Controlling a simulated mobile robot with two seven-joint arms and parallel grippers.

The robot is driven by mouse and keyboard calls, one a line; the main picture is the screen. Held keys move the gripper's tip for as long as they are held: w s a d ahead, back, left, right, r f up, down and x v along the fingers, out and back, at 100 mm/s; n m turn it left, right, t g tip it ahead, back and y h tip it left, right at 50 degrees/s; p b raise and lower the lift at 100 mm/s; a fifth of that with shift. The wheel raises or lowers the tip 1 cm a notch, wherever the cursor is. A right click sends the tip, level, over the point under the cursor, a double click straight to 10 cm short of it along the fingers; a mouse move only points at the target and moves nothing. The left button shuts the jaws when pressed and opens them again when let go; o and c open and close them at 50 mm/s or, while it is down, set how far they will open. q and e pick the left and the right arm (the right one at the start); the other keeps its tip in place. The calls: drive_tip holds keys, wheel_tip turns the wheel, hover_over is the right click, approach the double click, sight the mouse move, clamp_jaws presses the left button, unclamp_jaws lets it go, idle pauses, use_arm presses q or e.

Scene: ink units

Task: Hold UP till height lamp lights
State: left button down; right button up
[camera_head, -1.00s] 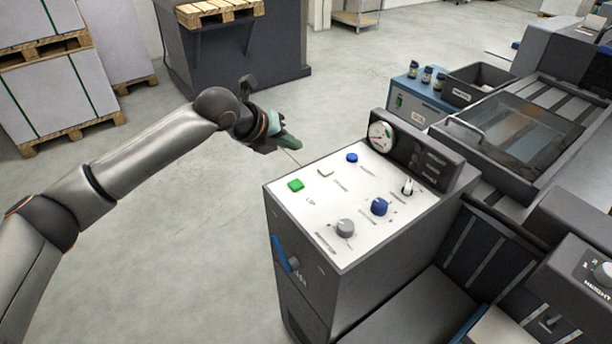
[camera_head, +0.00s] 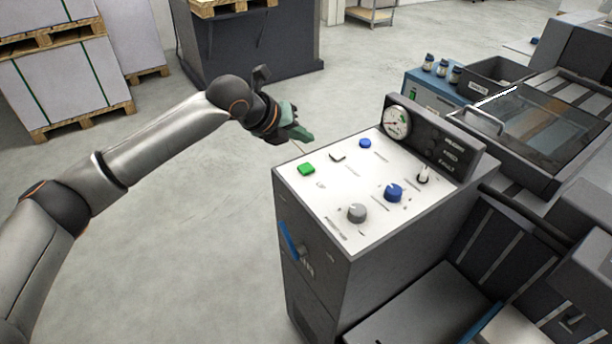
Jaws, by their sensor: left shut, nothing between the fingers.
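The control cabinet has a white sloped panel (camera_head: 335,205) with a green button (camera_head: 307,169), a small white button (camera_head: 338,156), a blue button (camera_head: 365,143), a grey knob (camera_head: 357,212), a blue knob (camera_head: 395,192) and a toggle switch (camera_head: 423,174). The labels are too small to read, so I cannot tell which control is UP. A dial gauge (camera_head: 397,122) and a dark indicator strip (camera_head: 440,150) stand at its back edge; no lit lamp shows. My left gripper (camera_head: 303,136) is shut and empty, just beyond the panel's far left corner, apart from the buttons. My right gripper is out of view.
A blue box (camera_head: 425,88) with several small bottles and a dark bin (camera_head: 490,78) stand behind the cabinet. A machine with a clear cover (camera_head: 540,125) fills the right. Pallet stacks (camera_head: 65,85) stand at the back left. The floor left of the cabinet is clear.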

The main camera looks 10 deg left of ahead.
sight(303, 170)
use_arm(q)
wheel_tip(303, 170, down, 3)
drive_tip(key=shift+r+b, duration=0.1)
drive_tip(key=shift+b, duration=1.05)
drive_tip(key=shift+f, duration=1.3)
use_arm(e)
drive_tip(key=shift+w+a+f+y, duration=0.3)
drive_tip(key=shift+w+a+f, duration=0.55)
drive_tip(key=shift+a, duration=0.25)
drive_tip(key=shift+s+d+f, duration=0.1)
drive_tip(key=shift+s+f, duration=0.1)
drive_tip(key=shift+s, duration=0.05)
use_arm(q)
drive_tip(key=shift+f, duration=0.1)
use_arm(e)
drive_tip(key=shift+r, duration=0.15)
use_arm(q)
drive_tip(key=shift+f, duration=0.25)
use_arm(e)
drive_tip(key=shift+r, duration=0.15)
